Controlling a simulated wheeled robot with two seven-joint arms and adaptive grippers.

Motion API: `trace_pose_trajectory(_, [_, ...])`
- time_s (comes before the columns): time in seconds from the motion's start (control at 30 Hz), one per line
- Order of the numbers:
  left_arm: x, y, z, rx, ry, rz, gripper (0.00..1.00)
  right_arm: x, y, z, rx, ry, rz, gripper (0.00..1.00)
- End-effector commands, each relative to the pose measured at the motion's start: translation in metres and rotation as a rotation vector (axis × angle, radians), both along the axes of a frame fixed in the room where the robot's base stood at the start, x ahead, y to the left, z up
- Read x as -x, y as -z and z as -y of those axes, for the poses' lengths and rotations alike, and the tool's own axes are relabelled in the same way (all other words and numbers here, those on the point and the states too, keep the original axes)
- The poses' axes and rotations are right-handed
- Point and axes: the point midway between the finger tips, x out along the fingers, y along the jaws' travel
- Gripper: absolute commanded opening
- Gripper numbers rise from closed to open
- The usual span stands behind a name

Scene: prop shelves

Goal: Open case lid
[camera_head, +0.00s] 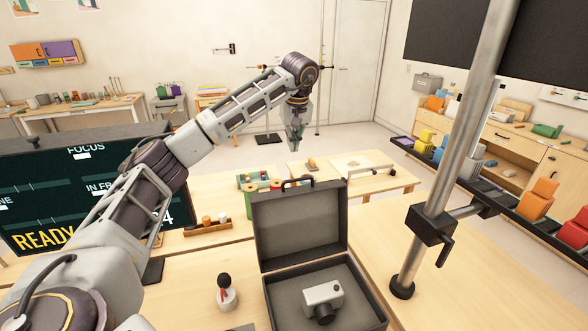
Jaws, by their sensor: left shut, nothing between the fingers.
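A dark grey case (372,300) stands on the wooden table in front of me. Its lid (298,222) is raised, about upright at the back, with a black handle (297,183) on its top edge. A small white and grey camera (323,299) lies inside the case's base. My left arm reaches in from the left. My left gripper (295,145) is shut and empty, pointing down in the air above and beyond the lid, apart from it. My right gripper is not in view.
A metal pole (455,130) with a black clamp (430,226) rises right of the case. A dark screen (30,205) stands at left. A wooden rack (208,230) lies behind the figure.

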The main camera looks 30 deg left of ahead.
Motion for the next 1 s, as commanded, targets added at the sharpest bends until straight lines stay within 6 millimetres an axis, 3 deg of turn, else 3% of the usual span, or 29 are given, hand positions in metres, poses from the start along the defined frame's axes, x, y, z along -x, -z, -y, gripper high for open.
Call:
trace_pose_trajectory(0.37, [-0.002, 0.010, -0.002, -0.001, 0.000, -0.001, 0.00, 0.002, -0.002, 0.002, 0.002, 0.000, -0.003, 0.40])
trace_pose_trajectory(1.0, [-0.015, 0.083, -0.018, -0.001, -0.001, -0.003, 0.00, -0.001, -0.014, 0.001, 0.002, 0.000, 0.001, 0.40])
